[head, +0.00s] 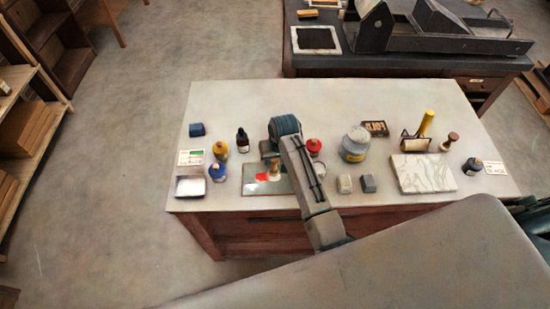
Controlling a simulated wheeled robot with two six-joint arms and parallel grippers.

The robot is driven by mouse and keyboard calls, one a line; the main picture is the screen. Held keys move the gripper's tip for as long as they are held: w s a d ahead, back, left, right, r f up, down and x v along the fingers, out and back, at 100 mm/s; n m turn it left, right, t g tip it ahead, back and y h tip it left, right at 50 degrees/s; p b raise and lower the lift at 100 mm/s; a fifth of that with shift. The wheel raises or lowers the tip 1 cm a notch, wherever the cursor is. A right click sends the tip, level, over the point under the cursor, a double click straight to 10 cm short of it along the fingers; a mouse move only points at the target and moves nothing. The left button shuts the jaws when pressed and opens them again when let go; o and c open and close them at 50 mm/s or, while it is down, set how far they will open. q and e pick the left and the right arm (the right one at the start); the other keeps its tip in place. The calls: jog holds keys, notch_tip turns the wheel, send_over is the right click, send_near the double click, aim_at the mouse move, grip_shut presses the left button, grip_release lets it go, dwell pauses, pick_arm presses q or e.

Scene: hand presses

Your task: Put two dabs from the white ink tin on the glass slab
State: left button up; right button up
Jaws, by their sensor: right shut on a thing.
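The glass slab (253,187) lies at the front of the pale table, left of my right arm. A red patch and whitish patches show on it; my arm covers its right part. My right gripper (271,155) is above the slab's back edge, shut on a small brown dabber-like thing (274,168) just below it. Whether this touches the slab cannot be told. Several small lidded containers stand around, yellow (220,149), blue (217,172) and red (314,147). Which container is the white ink tin is unclear. My left gripper is not in view.
A press (440,30) stands behind.

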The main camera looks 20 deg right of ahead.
jog(key=shift+f, duration=0.55)
dwell(1.6)
jog(key=shift+r, duration=3.55)
